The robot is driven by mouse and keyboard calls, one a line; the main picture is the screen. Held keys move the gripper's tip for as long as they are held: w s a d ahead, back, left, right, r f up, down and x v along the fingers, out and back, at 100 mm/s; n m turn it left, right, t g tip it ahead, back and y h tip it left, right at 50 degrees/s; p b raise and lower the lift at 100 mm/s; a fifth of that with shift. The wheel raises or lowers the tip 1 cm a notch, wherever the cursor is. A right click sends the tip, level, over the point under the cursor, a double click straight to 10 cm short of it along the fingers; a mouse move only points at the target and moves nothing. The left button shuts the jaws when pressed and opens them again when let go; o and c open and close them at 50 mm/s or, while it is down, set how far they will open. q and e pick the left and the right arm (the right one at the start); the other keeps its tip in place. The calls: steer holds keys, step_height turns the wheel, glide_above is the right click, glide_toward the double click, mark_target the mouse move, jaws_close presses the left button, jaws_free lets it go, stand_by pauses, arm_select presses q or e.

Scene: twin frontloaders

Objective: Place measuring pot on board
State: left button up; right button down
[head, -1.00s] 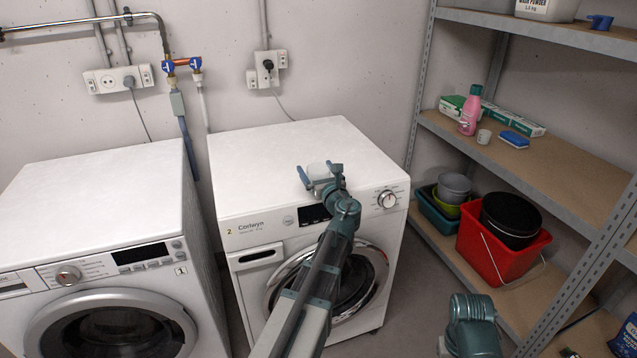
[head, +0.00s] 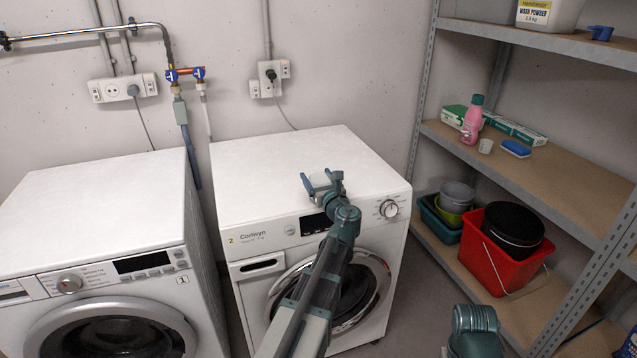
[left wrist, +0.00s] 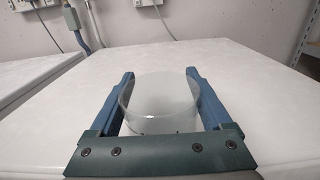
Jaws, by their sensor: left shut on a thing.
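A clear, see-through pot (left wrist: 160,105), which looks like the measuring pot, stands upright between the two blue fingers of my left gripper (left wrist: 160,76) in the left wrist view. The fingers are shut on its sides. In the head view my left gripper (head: 321,180) is over the front part of the top of the right-hand washing machine (head: 290,160); the pot is barely visible there. I cannot tell whether the pot touches the machine top. The brown shelf boards (head: 570,175) are at the right. My right gripper is out of view.
A red bucket (head: 490,262) is below. A grey upright (head: 590,265) stands at the shelf's front.

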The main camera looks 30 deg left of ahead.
arm_select(q)
steer(key=shift+r+p, duration=0.5)
steer(key=shift+r, duration=0.1)
step_height(320, 180, up, 3)
steer(key=p, duration=0.3)
steer(key=v, duration=1.6)
steer(key=shift+r+p, duration=0.35)
